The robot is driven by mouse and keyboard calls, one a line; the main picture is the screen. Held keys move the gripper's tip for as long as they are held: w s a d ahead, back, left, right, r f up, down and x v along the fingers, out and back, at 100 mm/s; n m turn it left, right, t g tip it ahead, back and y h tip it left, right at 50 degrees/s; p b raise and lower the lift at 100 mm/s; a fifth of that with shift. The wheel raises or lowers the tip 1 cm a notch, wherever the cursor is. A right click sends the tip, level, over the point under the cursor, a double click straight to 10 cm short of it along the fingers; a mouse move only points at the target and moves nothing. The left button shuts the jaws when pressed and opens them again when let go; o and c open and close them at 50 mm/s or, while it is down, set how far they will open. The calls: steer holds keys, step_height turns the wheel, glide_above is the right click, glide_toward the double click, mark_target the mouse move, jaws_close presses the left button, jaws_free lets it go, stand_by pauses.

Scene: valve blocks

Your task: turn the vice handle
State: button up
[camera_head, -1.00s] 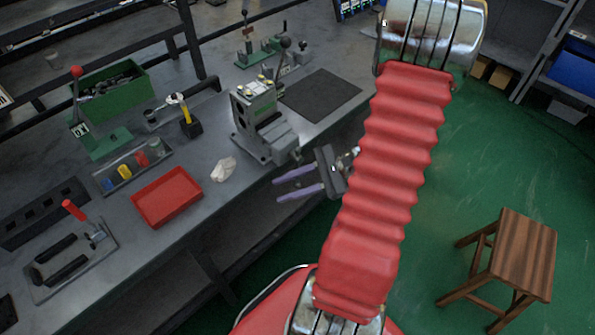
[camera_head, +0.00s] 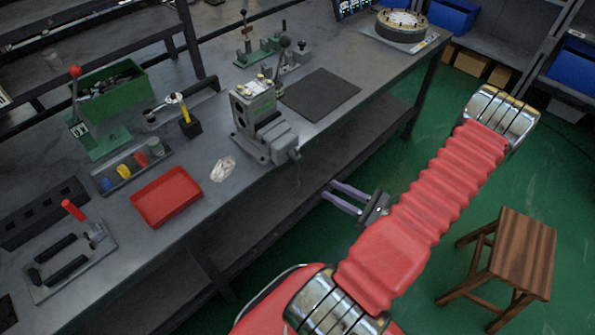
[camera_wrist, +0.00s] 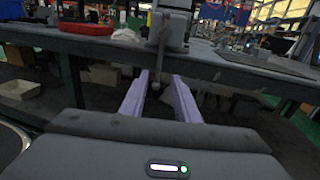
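The grey vice (camera_head: 275,143) is bolted near the front edge of the workbench, with a grey block with yellow caps (camera_head: 254,103) at it. Its handle (camera_head: 294,153) is on the front side, small in the head view. In the wrist view the vice (camera_wrist: 172,28) is top centre, and a thin grey handle bar (camera_wrist: 161,45) hangs down from it, in line with the gap between my fingers. My gripper (camera_head: 329,190) is open and empty, in front of the bench and below and right of the vice. Its purple fingers (camera_wrist: 160,76) point toward the vice, apart from the handle.
A red tray (camera_head: 167,197), a crumpled white cloth (camera_head: 223,169) and a black mat (camera_head: 320,95) lie on the workbench (camera_head: 220,215). A wooden stool (camera_head: 515,250) stands at right on green floor. The floor between bench and stool is clear.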

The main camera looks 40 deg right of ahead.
mark_target(298, 181)
steer(key=shift+w, duration=0.1)
steer(key=shift+x, duration=6.9)
jaws_close()
steer(key=shift+d, duration=0.15)
